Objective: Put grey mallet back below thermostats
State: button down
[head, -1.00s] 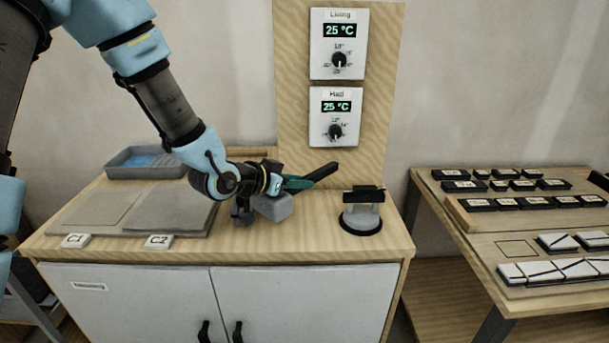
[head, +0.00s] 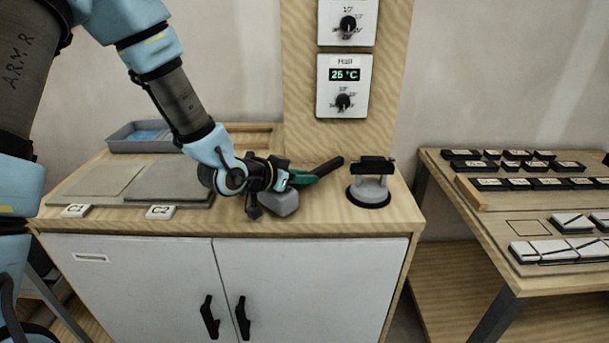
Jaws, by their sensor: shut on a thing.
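The grey mallet has a grey block head (head: 281,203) and a dark handle with a green part (head: 318,172). It is on or just above the wooden cabinet top, below the thermostat panel. My gripper (head: 282,181) is shut on the mallet near the green part of its handle. The jaws are small here and partly hidden by the wrist. The "Hall" thermostat (head: 343,87) reads 25 °C on the upright wooden board. The upper thermostat (head: 348,22) is cut off by the top edge of the picture.
A suction lifter (head: 370,184) stands on the cabinet top (head: 330,222) right of the mallet. Left are grey slabs (head: 150,184) with C1 (head: 75,210) and C2 (head: 160,212) labels, and a grey tray (head: 143,138). A bench with tiles (head: 565,245) stands at right.

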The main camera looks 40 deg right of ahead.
jog(key=shift+f+b, duration=0.5)
dwell(0.3)
jog(key=c, duration=0.6)
grip_release()
jog(key=shift+a, duration=0.1)
jog(key=b+v, duration=0.1)
jog(key=v, duration=0.9)
jog(key=shift+a+r+b, duration=0.2)
jog(key=shift+a+b, duration=0.05)
jog(key=shift+b, duration=0.15)
